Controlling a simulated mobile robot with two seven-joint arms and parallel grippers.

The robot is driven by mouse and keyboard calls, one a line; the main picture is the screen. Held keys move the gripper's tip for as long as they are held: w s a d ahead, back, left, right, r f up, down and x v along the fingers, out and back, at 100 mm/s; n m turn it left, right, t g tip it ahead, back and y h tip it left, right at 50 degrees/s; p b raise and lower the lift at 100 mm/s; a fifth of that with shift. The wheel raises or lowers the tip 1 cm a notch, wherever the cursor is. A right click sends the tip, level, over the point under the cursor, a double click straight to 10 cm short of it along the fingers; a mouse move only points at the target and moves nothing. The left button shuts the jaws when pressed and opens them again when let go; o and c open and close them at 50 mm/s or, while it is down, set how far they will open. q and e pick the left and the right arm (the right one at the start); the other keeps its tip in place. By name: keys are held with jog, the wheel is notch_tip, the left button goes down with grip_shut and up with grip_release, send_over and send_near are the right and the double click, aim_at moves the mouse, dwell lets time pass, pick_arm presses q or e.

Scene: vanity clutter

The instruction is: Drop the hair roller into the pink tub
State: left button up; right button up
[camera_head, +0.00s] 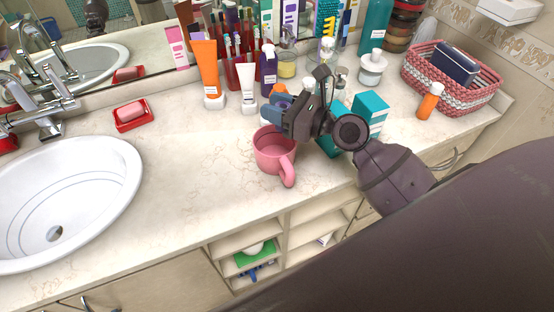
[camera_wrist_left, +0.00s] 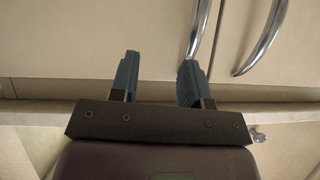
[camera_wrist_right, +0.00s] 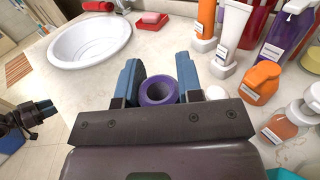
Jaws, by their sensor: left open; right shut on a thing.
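The pink tub (camera_head: 268,152), shaped like a mug with a handle at its lower right, stands upright on the counter in the head view. My right gripper (camera_head: 275,108) is above the counter, just behind and above the tub. In the right wrist view it is shut on the purple hair roller (camera_wrist_right: 158,92), whose round hollow end shows between the blue fingers. The roller is mostly hidden in the head view, and the tub is not visible in the right wrist view. My left gripper (camera_wrist_left: 157,78) is open and empty in front of cabinet doors.
The sink (camera_head: 60,195) and a red soap dish (camera_head: 133,122) lie to the left. Tubes and bottles, including an orange tube (camera_head: 207,72), crowd the back. A teal box (camera_head: 370,108) and a woven basket (camera_head: 470,95) are to the right. The counter left of the tub is clear.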

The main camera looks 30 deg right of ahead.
jog(key=o, duration=1)
jog(key=shift+c, duration=0.2)
jog(key=shift+s+d+f, duration=0.15)
jog(key=shift+s+d, duration=0.2)
jog(key=shift+s, duration=0.1)
jog(key=b+v, duration=0.2)
jog(key=v, duration=0.7)
jog(key=shift+s+d, duration=0.2)
jog(key=shift+s, duration=0.05)
jog(key=shift+d, duration=0.1)
